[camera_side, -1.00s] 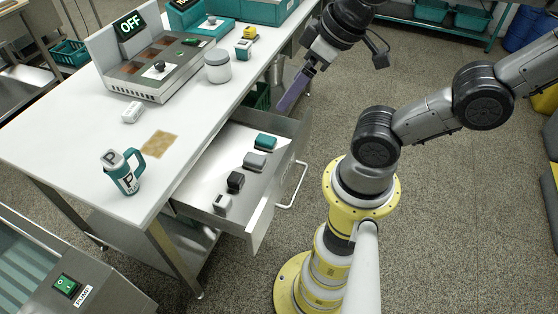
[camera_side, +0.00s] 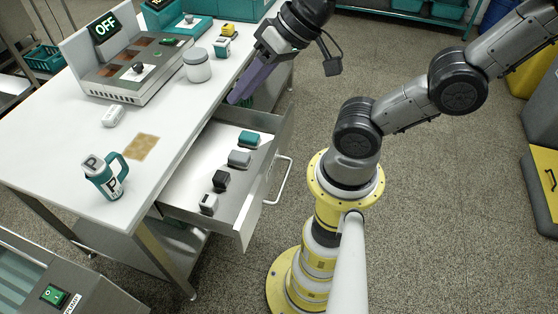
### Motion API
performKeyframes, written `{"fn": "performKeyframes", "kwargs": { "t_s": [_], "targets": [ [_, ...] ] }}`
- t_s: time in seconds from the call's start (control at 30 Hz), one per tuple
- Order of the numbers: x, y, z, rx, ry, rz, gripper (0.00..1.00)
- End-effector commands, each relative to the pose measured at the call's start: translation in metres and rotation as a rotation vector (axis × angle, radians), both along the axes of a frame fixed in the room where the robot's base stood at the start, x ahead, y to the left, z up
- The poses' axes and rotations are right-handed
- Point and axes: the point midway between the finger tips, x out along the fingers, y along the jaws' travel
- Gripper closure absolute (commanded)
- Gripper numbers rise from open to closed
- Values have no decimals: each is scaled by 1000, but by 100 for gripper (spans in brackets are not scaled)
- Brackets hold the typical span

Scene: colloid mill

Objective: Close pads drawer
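The pads drawer (camera_side: 262,197) is pulled out from the right side of the white table. Its bar handle (camera_side: 283,182) faces right. Inside lie several block-like pads in a row: a teal one (camera_side: 249,139), a grey one (camera_side: 239,159), a black one (camera_side: 220,180) and a pale grey one (camera_side: 208,204). My gripper (camera_side: 235,98) has long purple fingers pointing down and left. They are near the table's right edge, beyond the drawer's far end and apart from the handle. The fingers overlap in this view, so their opening cannot be told.
The white table (camera_side: 60,152) carries a machine with an OFF display (camera_side: 104,28), a grey jar (camera_side: 197,66), a teal-and-white mug (camera_side: 104,178), a small white block (camera_side: 114,116) and a tan square (camera_side: 141,147). Open floor (camera_side: 420,220) lies right of the drawer.

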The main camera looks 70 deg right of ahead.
Motion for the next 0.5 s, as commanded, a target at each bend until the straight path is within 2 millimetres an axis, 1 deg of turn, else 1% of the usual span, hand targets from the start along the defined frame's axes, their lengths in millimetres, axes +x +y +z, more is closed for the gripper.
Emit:
{"fn": "performKeyframes", "kwargs": {
  "t_s": [0.03,0.1,0.17,0.23,0.27,0.3,0.37,0.43,0.47,0.5],
  "targets": [
    [11,3,-8,98,26,-90,76],
    [28,2,-18,240,58,-242,88],
    [42,-5,-29,356,85,-393,99],
    [57,-20,-45,482,119,-588,100],
    [62,-28,-53,533,133,-678,100],
    [67,-41,-66,600,153,-804,100],
    [71,-64,-88,693,179,-1006,100],
    [69,-94,-117,792,208,-1261,100],
    [64,-107,-131,831,221,-1374,100],
    [55,-124,-151,878,239,-1534,100]
  ]
}}
